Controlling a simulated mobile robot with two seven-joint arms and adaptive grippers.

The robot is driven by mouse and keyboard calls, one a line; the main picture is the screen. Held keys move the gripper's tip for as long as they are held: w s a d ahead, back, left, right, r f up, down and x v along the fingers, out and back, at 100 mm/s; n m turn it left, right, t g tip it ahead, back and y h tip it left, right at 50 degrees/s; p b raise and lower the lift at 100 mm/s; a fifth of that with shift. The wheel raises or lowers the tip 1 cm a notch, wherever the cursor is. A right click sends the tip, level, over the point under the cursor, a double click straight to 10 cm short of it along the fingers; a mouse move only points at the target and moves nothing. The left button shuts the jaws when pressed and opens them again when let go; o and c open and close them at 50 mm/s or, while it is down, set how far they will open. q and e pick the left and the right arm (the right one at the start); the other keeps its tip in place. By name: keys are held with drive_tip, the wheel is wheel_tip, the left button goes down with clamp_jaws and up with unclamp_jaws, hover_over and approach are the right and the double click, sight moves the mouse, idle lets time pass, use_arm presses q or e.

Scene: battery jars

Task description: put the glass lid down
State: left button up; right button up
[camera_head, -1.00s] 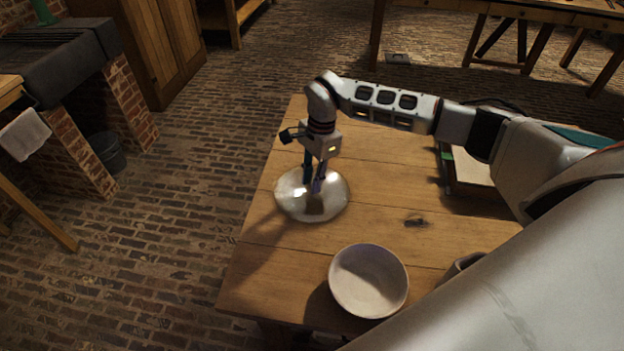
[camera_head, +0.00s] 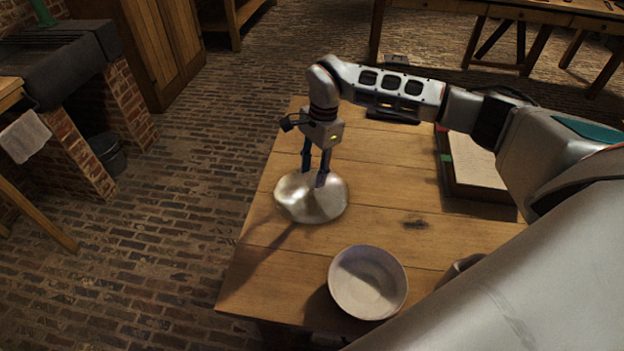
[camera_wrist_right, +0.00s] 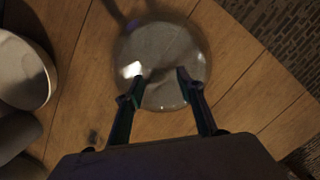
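The glass lid (camera_head: 312,208) is a clear, shiny round dome. It lies on the wooden table near the left edge, and it also shows in the right wrist view (camera_wrist_right: 160,50). My right gripper (camera_head: 314,178) points down over the lid. In the right wrist view, the fingers of this gripper (camera_wrist_right: 160,78) are spread apart with nothing gripped between them. Their tips overlap the near part of the lid in that view; I cannot tell whether they touch the glass. My left gripper is not in view.
A white bowl (camera_head: 368,282) stands near the table's front edge and shows at left in the wrist view (camera_wrist_right: 22,72). A shallow tray (camera_head: 474,170) lies at the right. The wooden table (camera_head: 385,185) is clear between lid and tray.

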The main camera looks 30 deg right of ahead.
wheel_tip(320, 180, up, 8)
drive_tip(key=d, duration=0.1)
drive_tip(key=shift+d, duration=0.15)
idle(0.5)
